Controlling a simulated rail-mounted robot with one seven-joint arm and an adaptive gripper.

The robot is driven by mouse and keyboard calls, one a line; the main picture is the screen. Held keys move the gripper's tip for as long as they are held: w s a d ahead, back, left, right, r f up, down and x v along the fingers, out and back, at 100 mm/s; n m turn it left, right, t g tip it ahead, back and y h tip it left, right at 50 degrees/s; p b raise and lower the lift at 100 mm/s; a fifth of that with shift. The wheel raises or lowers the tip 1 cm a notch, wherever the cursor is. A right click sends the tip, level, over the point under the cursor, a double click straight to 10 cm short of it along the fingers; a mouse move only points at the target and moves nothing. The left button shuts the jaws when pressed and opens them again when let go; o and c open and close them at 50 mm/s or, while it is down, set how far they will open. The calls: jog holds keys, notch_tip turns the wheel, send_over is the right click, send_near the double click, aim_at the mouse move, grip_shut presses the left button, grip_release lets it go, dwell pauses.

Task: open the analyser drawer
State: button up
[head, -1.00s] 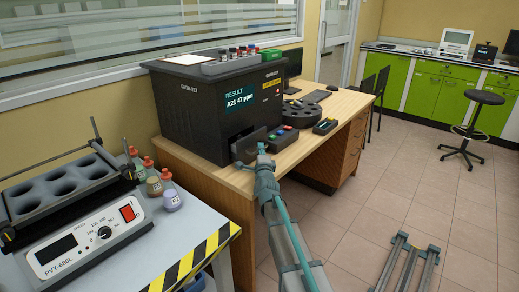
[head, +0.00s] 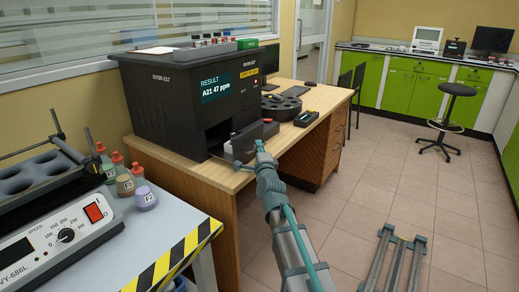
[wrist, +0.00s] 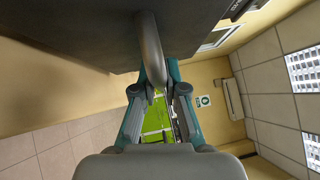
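The analyser (head: 165,100) is a black box on the wooden desk, with a lit screen reading "RESULT A21 47 ppm". Its drawer (head: 244,143) stands out from the lower front, with a dark opening (head: 217,137) beside it. My gripper (head: 259,147) is at the drawer's front, reaching in from the lower right. In the wrist view the grey curved handle (wrist: 149,48) runs between the fingertips of my gripper (wrist: 157,76), which look closed around it. The drawer's inside is not clearly visible.
A bench with a PVY-686L device (head: 62,235) and several small bottles stands at the left. A dark round carousel (head: 281,108) and a small tray (head: 306,118) sit on the desk right of the drawer. The floor (head: 370,185) to the right is mostly open.

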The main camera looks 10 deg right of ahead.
jog(key=o, duration=0.5)
jog(key=shift+c, duration=0.2)
jog(key=s+f, duration=0.1)
jog(key=s, duration=1)
jog(key=shift+s+d+f, duration=0.3)
jog(key=shift+s+d, duration=0.1)
